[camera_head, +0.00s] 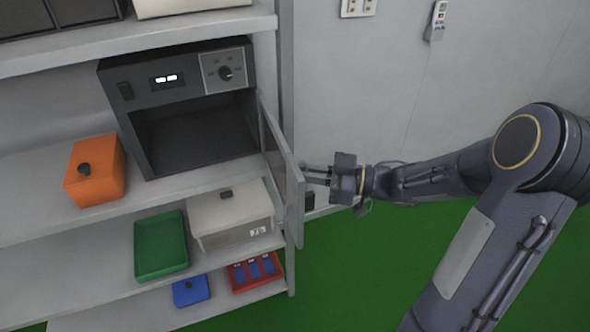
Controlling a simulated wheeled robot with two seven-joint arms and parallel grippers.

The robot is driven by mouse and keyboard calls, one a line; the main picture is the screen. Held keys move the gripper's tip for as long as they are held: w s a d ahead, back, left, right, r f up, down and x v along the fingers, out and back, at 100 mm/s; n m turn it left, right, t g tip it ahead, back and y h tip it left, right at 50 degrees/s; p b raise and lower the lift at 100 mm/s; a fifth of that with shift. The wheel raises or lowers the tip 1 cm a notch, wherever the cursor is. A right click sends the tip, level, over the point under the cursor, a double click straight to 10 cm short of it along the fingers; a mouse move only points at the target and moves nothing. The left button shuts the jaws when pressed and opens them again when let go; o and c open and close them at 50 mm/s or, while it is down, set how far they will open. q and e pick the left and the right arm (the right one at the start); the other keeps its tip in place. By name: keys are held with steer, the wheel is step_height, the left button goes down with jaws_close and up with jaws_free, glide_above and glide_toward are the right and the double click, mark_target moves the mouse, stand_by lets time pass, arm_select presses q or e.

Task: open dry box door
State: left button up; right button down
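The dry box (137,132) is a dark grey cabinet on the upper middle shelf, with a small lit display and a round knob on its top panel. Its door (291,178) is hinged at the right side and stands swung wide open, so the dark empty-looking interior shows. My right gripper (314,174) is at the outer face of the door, near its edge, with its fingers pointing left. Whether the fingers hold the door's handle is too small to tell. My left gripper is out of view.
An orange box (97,172) stands left of the dry box. Below are a white box (230,213), a green tray (160,245), a blue box (191,290) and a red tray (238,284). A wall (400,90) lies behind my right arm. The green floor at right is clear.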

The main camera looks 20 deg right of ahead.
steer(key=shift+w+d+r, duration=0.1)
steer(key=shift+w+d, duration=0.05)
steer(key=shift+d, duration=0.45)
steer(key=shift+w+d, duration=0.1)
steer(key=shift+d, duration=0.45)
steer(key=c, duration=1.6)
jaws_free()
steer(key=shift+c, duration=0.2)
steer(key=v, duration=0.7)
steer(key=shift+s+d+b, duration=0.25)
steer(key=shift+d+b, duration=0.1)
